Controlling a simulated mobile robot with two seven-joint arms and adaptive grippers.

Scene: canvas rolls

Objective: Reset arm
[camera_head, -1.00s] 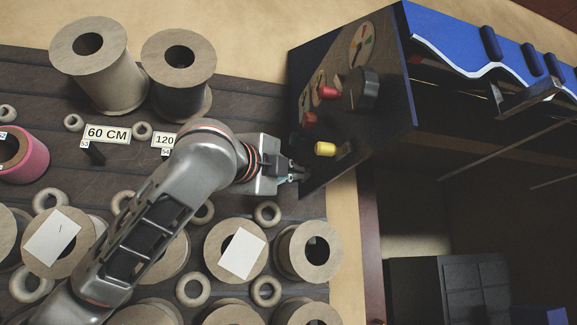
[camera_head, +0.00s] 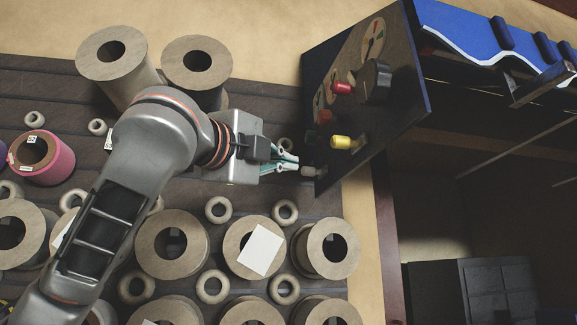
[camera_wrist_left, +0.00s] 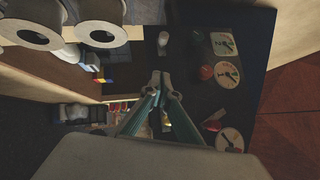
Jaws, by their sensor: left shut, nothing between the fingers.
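My left gripper (camera_head: 297,164) reaches in from the left, its greenish fingers shut and empty. Its tips are close to the lower left edge of a dark control panel (camera_head: 385,130). It also shows in the left wrist view (camera_wrist_left: 160,80), fingers together in front of the panel (camera_wrist_left: 195,25). The panel carries a red knob (camera_head: 343,87), a yellow knob (camera_head: 341,142), a pale knob (camera_head: 312,170) just beside the fingertips, and a large black knob (camera_head: 375,82). I cannot tell whether the fingertips touch the pale knob. My right gripper is not in view.
Several cardboard spools stand on the dark slatted surface (camera_head: 50,90) under and around my left arm, including a tall one (camera_head: 113,57) behind it. A pink roll (camera_head: 58,160) lies at the left. The blue-topped machine (camera_head: 460,35) fills the upper right, with a dark cabinet (camera_head: 500,290) below.

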